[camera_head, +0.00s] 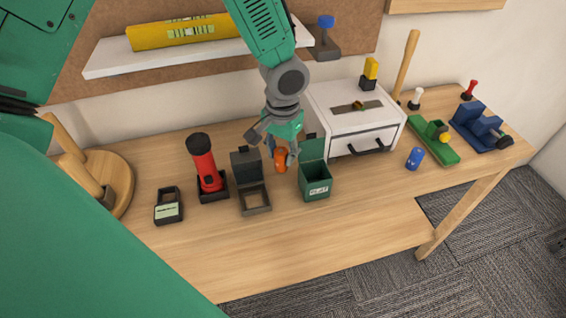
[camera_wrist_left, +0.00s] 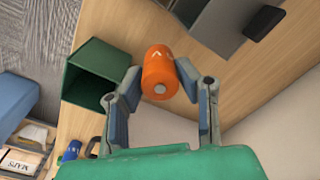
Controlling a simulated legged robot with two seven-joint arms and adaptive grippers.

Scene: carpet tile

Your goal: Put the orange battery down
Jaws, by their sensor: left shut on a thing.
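The orange battery (camera_head: 281,160) is a small cylinder between the fingertips of my left gripper (camera_head: 281,153). The left wrist view shows the battery (camera_wrist_left: 160,72) with a finger against each side, so the gripper (camera_wrist_left: 160,82) is shut on it. In the head view it is between the open grey box and the green box; I cannot tell whether its lower end touches the table. My right gripper is not in view.
The open grey box (camera_head: 255,200) and green box (camera_head: 315,187) flank the battery closely. A red flashlight (camera_head: 202,160) stands left in a holder. A white drawer unit (camera_head: 350,125) and blue battery (camera_head: 415,158) are right. The table's front strip (camera_head: 290,255) is clear.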

